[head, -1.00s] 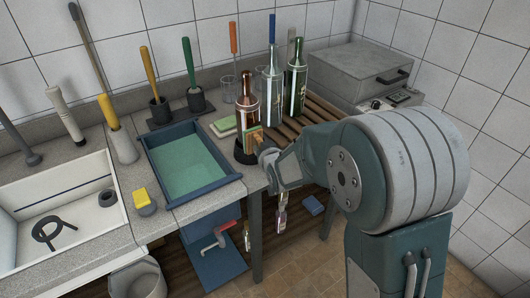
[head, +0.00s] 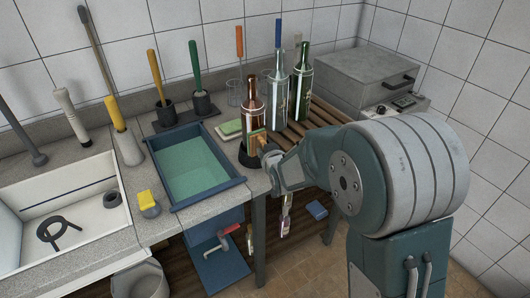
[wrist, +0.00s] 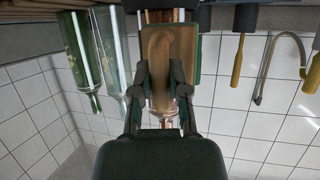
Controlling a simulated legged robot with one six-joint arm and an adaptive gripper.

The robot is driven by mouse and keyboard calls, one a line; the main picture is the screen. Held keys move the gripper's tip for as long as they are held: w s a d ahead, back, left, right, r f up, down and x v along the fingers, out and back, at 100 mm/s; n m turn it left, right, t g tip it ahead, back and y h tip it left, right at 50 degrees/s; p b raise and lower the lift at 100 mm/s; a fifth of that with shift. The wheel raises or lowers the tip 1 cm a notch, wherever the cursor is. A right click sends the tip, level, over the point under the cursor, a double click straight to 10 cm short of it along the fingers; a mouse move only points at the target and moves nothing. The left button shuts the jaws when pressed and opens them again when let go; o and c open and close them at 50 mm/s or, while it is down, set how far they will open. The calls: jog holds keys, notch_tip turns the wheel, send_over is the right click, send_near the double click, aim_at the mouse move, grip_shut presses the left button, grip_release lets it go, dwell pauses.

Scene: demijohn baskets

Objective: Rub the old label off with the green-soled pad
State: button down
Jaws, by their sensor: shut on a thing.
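My gripper (head: 268,155) is shut on a tan-backed pad with a green edge (head: 257,141), held upright against or very near the bottle's lower front. In the wrist view the fingers (wrist: 157,85) close on the pad's tan handle (wrist: 162,55), with the pad's green-edged body (wrist: 208,50) behind it. The brown bottle's neck (wrist: 160,102) shows between the fingers. The old label cannot be seen; the pad and gripper cover that side of the bottle.
A clear bottle (head: 278,90) and a green bottle (head: 301,85) stand close by on the slatted rack (head: 327,112). A grey box (head: 350,72) stands behind.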

jog(key=shift+w+a, duration=0.35)
jog(key=shift+w, duration=0.15)
jog(key=shift+w+d, duration=0.5)
jog(key=shift+d, duration=0.3)
jog(key=shift+w+d, duration=0.45)
jog(key=shift+d, duration=0.3)
jog(key=shift+a, duration=0.1)
jog(key=shift+s+a, duration=0.4)
jog(key=shift+a, duration=0.4)
jog(key=shift+s+a, duration=0.4)
jog(key=shift+a, duration=0.35)
jog(key=shift+s+d, duration=0.5)
jog(key=shift+s, duration=0.35)
jog(key=shift+s+d, duration=0.55)
jog(key=shift+s, duration=0.3)
jog(key=shift+s+d, duration=0.5)
jog(key=shift+s, duration=0.35)
